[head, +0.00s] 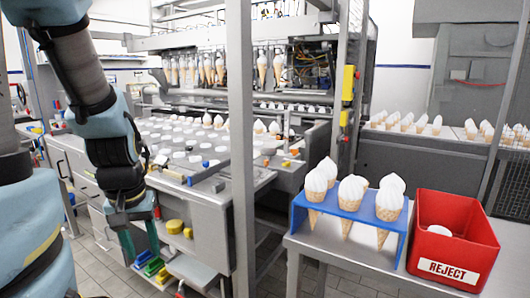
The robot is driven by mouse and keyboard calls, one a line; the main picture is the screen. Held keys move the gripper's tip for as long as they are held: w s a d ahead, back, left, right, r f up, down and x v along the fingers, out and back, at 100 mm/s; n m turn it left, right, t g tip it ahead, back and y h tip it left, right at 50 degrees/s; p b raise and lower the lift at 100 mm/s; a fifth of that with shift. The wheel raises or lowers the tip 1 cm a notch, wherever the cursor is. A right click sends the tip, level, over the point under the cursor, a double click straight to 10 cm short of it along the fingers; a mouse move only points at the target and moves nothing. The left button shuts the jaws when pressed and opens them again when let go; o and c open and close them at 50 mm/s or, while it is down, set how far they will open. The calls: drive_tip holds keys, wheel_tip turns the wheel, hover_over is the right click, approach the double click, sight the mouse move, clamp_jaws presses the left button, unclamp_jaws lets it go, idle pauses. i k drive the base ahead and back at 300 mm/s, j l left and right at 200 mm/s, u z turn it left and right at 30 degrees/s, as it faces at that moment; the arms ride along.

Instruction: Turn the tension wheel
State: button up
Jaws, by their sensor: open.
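My arm hangs down on the left side of the head view. My gripper (141,254) has teal fingers pointing down, apart from each other, with nothing seen held between them. It is in front of the grey machine cabinet, near its lower shelf. No part can be made out with certainty as the tension wheel. A dark, round, wheel-like shape (19,94) shows small at the far left edge, partly cut off, well away from my gripper. My arm hides part of the cabinet front.
Small yellow, green and blue items (153,267) lie low near my gripper. A grey post (240,150) stands right of it. A blue cone rack (350,216) and red reject bin (454,235) stand on a table at right. Tiled floor shows below.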

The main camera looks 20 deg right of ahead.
sight(268, 152)
drive_tip(key=i+u, duration=0.35)
drive_tip(key=i, duration=0.3)
drive_tip(key=i+u, duration=0.35)
drive_tip(key=i, duration=0.35)
